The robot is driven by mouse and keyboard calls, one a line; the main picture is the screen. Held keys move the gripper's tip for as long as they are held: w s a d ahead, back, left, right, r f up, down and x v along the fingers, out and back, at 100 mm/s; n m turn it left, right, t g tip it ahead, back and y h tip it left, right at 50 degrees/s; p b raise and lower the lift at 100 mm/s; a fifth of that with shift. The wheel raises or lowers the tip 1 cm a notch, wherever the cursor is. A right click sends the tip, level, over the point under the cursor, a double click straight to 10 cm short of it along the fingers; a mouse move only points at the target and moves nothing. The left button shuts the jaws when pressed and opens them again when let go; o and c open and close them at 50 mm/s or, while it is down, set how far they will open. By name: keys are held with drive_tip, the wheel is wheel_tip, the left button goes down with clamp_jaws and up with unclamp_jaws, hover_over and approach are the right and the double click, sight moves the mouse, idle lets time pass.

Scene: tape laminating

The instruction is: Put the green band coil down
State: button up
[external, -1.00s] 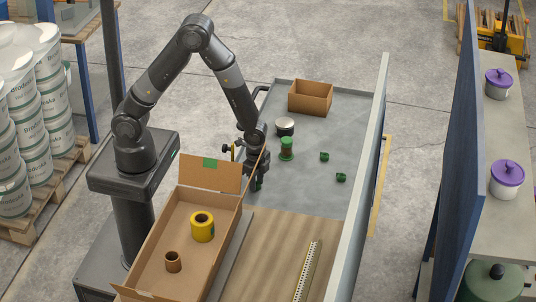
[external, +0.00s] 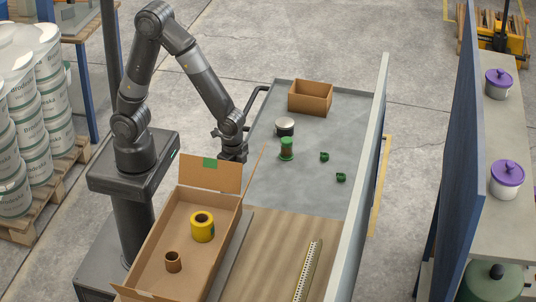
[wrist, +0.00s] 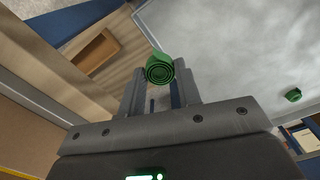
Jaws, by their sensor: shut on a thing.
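The green band coil (wrist: 160,69), a rolled spiral, sits between the fingertips of my gripper (wrist: 160,80) in the wrist view. The gripper is shut on it. In the external view my gripper (external: 233,155) hangs by the left edge of the grey worktop (external: 258,190), just beyond the raised flap of the cardboard box; the coil cannot be seen there. Two other small green coils (external: 324,156) (external: 341,177) lie apart on the worktop. One green coil also shows at the right of the wrist view (wrist: 293,95).
The open cardboard box (external: 192,262) holds a yellow roll (external: 202,227) and a brown tube (external: 173,261). A green-and-brown spool (external: 286,148), a white-topped dark can (external: 285,127) and a small brown box (external: 310,97) stand on the worktop. A tall panel (external: 362,175) bounds its right side.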

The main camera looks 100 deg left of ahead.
drive_tip(key=shift+d+r, duration=0.1)
drive_tip(key=shift+d, duration=0.05)
drive_tip(key=w+a+r+n, duration=0.1)
drive_tip(key=w+a+n, duration=0.3)
drive_tip(key=w+a, duration=0.75)
drive_tip(key=w+a+n, duration=0.4)
drive_tip(key=w+a, duration=0.3)
drive_tip(key=a, duration=0.9)
drive_tip(key=n, duration=0.8)
approach(309, 103)
drive_tip(key=a+f, duration=0.2)
drive_tip(key=a, duration=0.1)
drive_tip(key=f, duration=0.9)
drive_tip(key=shift+s+f, duration=0.3)
drive_tip(key=shift+f, duration=0.1)
drive_tip(key=shift+f, duration=0.1)
